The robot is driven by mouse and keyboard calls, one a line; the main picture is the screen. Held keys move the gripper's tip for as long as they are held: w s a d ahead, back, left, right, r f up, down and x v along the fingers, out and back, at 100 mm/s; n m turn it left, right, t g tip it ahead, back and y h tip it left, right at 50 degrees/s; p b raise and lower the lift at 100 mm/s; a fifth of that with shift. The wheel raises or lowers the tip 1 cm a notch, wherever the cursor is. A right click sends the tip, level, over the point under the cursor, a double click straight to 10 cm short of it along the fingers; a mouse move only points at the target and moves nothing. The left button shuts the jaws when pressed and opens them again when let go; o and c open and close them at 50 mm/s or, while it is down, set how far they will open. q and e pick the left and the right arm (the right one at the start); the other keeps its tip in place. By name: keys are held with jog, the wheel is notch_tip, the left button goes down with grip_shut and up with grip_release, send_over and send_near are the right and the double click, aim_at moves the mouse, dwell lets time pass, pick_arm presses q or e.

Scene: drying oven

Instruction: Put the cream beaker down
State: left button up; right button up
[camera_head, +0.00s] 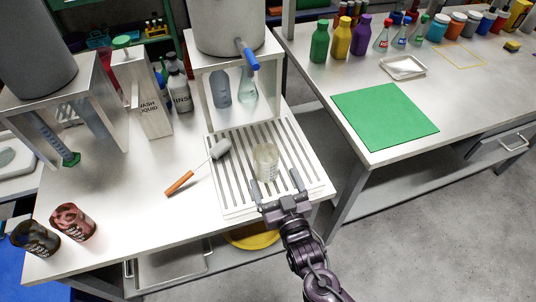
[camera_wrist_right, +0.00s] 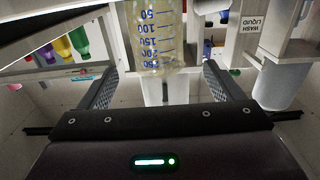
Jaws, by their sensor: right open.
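The cream beaker (camera_head: 266,162) stands upright on the slatted white drain rack (camera_head: 222,207) in the head view. In the right wrist view the beaker (camera_wrist_right: 160,40) shows blue volume markings and sits ahead of the fingers. My right gripper (camera_head: 278,186) is open, its two fingers apart just in front of the beaker. In the right wrist view the right gripper (camera_wrist_right: 162,88) has an empty gap between its fingers, with the beaker's near end at or just beyond the fingertips. Whether a finger touches it I cannot tell. My left gripper is not in view.
A brush with an orange handle (camera_head: 180,183) lies left of the beaker, its head on the rack. A grey tank on a white stand (camera_head: 232,60) with a blue tap is behind. Two cans (camera_head: 72,221) stand at the left. A green mat (camera_head: 385,115) lies on the right table.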

aim_at(262, 150)
jog(key=shift+w+r, duration=0.1)
jog(key=shift+w, duration=0.5)
jog(key=x, duration=0.4)
jog(key=p+x, duration=0.1)
jog(key=x, duration=0.2)
jog(key=shift+w+f, duration=0.1)
jog(key=shift+f, duration=0.2)
jog(key=shift+c, duration=0.2)
jog(key=c, duration=1.1)
jog(key=shift+r, duration=0.1)
jog(key=shift+r, duration=0.1)
